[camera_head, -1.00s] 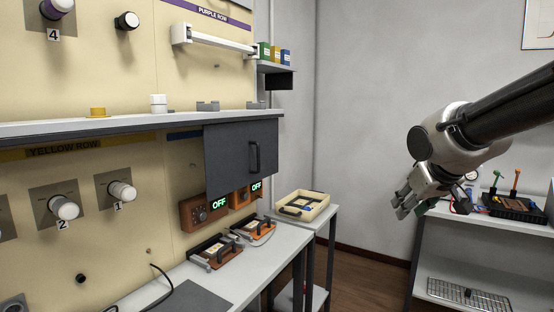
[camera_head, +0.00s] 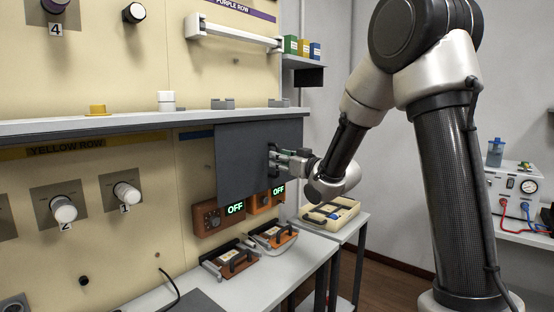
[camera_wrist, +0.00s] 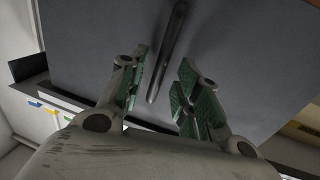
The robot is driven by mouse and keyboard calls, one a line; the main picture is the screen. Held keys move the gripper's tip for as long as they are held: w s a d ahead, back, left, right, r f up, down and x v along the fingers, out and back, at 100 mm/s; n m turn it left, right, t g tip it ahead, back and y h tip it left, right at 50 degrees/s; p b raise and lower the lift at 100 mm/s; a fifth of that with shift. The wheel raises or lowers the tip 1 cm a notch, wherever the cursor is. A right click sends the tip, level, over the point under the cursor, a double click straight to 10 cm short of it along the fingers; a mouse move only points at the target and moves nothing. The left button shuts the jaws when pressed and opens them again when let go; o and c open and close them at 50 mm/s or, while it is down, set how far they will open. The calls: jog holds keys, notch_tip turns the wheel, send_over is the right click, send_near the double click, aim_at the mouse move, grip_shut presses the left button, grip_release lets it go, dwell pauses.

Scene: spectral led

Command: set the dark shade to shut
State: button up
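The dark shade is a flat dark grey panel (camera_head: 240,160) hanging below the grey shelf at the right part of the yellowish board. It also fills most of the wrist view (camera_wrist: 240,50). Its black bar handle (camera_wrist: 167,55) is near its right edge in the head view. My gripper (camera_head: 280,157) is at the handle, reaching in from the right. In the wrist view my gripper (camera_wrist: 160,92) is open, with green-padded fingers on either side of the handle's near end. I cannot tell whether the pads touch it.
Two orange boxes with green OFF displays (camera_head: 235,209) sit below the shade, partly covered by it. Orange-framed devices (camera_head: 228,258) lie on the bench below. A cream tray (camera_head: 345,208) stands at the right. A white rail (camera_head: 235,33) is above the shelf.

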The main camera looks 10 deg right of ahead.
jog(key=shift+x, duration=1.1)
jog(key=shift+c, duration=0.5)
grip_shut()
